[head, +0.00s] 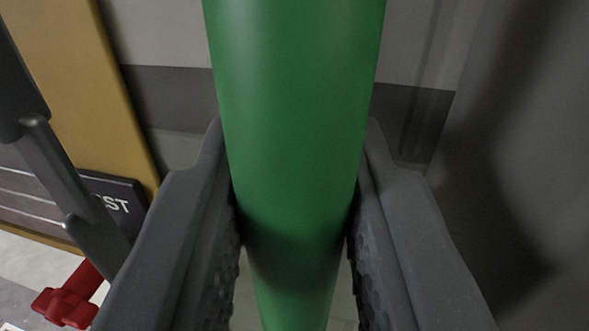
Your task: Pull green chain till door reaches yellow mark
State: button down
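A smooth green bar or tube (295,110), which may be part of the green chain, runs from the top to the bottom of the head view. My gripper (294,235) has one finger on each side of it. Both textured finger pads appear to press against its sides, around the middle of the view. No separate chain links show. The door and the yellow mark cannot be made out for certain.
A yellow-ochre post or panel (85,75) stands at the left. Beside it are a dark label ending in "ST" (112,200), a grey lever-like rod (70,180) and a red handle or knob (72,300). A grey wall with a dark band (170,95) lies behind.

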notch_tip(320, 180, down, 3)
jog(key=shift+b, duration=0.4)
jog(key=c, duration=1.3)
grip_release()
jog(key=shift+o, duration=0.2)
jog(key=shift+r, duration=0.1)
jog(key=shift+s, duration=0.15)
jog(key=s+b, duration=0.1)
jog(key=s, duration=0.7)
jog(key=b, duration=0.7)
send_near(294, 319)
jog(key=shift+s+a+r, duration=0.1)
jog(key=shift+s, duration=1.1)
